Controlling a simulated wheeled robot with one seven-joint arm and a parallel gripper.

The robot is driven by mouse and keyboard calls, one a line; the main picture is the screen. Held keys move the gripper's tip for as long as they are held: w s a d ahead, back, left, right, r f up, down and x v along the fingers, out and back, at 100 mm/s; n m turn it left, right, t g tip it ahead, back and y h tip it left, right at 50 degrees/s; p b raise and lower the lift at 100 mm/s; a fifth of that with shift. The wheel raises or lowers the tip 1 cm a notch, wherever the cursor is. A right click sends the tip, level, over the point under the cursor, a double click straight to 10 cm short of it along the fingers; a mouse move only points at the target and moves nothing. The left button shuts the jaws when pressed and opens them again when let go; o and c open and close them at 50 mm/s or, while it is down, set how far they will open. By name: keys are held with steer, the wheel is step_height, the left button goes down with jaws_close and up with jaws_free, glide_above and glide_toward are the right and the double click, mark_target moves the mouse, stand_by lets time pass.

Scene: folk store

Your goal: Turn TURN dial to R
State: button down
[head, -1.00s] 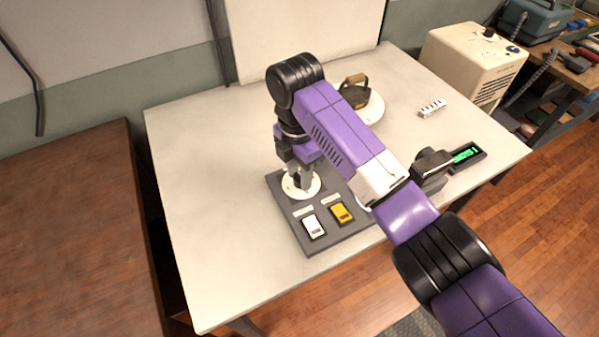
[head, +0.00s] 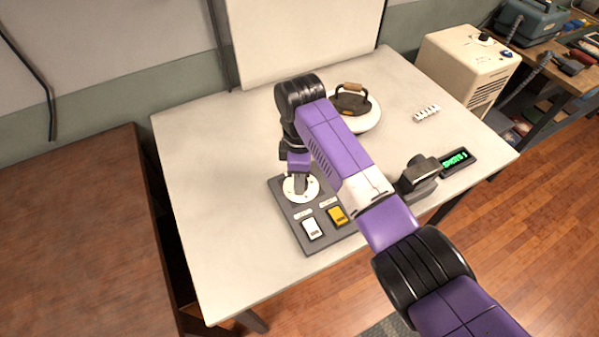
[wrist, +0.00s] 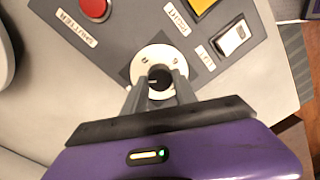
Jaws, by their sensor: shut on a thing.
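The dial is a black knob (wrist: 160,77) on a round white plate (wrist: 146,63), which also shows in the head view (head: 291,194). It sits on a dark grey control panel (head: 291,217) on the white table. My gripper (wrist: 158,90) points down at the dial, with its two grey fingers shut on either side of the knob. A faint light mark shows on the knob, but I cannot read its setting. No R mark is readable. In the head view my gripper (head: 299,187) hides the knob.
The panel also bears a white rocker switch (head: 312,228), a yellow switch (head: 338,216) and a red button (wrist: 95,8). A iron-like object (head: 353,101) stands on a round white base behind my arm. A small green display (head: 455,160) lies to the right. The table's left side is clear.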

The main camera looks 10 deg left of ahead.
steer(key=m+p, duration=0.2)
steer(key=m, duration=0.3)
steer(key=shift+r+m+p, duration=0.15)
steer(key=shift+m+p, duration=0.15)
steer(key=shift+p, duration=0.1)
steer(key=shift+w+m+p, duration=0.1)
steer(key=shift+m+p, duration=0.7)
steer(key=shift+m, duration=1.3)
steer(key=c, duration=1)
jaws_free()
steer(key=shift+d, duration=0.1)
step_height(320, 180, up, 8)
steer(key=shift+w+d+f+b, duration=0.1)
steer(key=shift+w+f+b, duration=0.1)
steer(key=shift+b, duration=0.4)
